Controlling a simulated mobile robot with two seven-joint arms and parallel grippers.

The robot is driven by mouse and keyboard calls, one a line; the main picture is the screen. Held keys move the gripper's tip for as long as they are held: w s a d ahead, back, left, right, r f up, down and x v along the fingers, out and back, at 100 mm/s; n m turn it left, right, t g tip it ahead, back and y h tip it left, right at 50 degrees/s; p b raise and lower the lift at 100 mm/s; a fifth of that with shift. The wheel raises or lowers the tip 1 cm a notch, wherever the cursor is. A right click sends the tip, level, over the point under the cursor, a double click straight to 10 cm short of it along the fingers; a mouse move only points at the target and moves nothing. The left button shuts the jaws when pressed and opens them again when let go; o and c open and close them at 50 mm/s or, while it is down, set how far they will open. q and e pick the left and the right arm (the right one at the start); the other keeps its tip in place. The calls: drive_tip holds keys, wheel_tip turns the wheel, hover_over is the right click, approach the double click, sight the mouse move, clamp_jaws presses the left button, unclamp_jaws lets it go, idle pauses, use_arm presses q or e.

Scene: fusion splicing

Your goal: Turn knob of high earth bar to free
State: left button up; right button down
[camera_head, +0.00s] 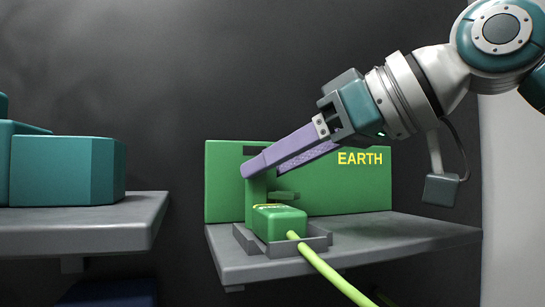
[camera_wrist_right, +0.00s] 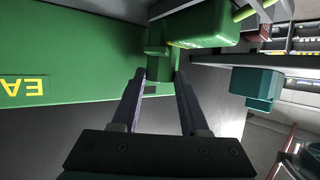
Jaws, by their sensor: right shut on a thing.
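The green earth block (camera_head: 279,222) sits in a grey tray-like holder (camera_head: 318,243) on a grey shelf, in front of a green panel (camera_head: 225,190) marked EARTH. A green upright part (camera_head: 257,200), seemingly the knob, rises at the block's left side. My right gripper (camera_head: 247,169) reaches down from the upper right, its purple fingertips at the top of this part. In the right wrist view the fingers (camera_wrist_right: 159,74) stand on either side of the green part (camera_wrist_right: 158,62), shut on it. The fingertips partly hide it in the head view. My left gripper is not in view.
A yellow-green cable (camera_head: 325,268) runs from the block over the shelf's front edge. The shelf's right part (camera_head: 420,233) is clear. Another grey shelf (camera_head: 110,222) at left carries teal boxes (camera_head: 68,171), with a gap between the shelves.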

drive_tip(key=shift+f, duration=0.15)
drive_tip(key=shift+c, duration=2.1)
unclamp_jaws()
